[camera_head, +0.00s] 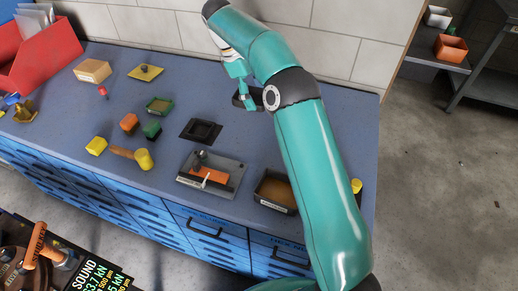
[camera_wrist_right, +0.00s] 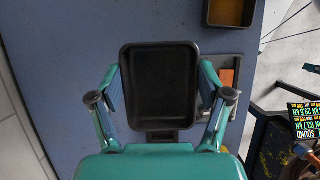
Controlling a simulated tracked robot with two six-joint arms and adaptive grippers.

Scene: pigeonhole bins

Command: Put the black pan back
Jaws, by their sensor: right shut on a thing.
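The black pan (camera_wrist_right: 160,88) is a rectangular, shallow, empty tray. My right gripper (camera_wrist_right: 160,98) is shut on it, with one finger at each side. In the head view the right gripper (camera_head: 242,90) is at the back of the blue bench, and the pan (camera_head: 238,101) is partly hidden behind the arm and fingers. Whether the pan touches the bench is hard to tell. A dark square base with a recessed middle (camera_head: 201,130) sits on the bench, nearer and left of the pan. My left gripper is not in view.
A grey tray with an orange block (camera_head: 222,186) and a dark bin with brown contents (camera_head: 275,190) stand near the front edge. Small yellow, green and orange pieces lie left. A red bin (camera_head: 38,55) is at far left. A white tiled wall backs the bench.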

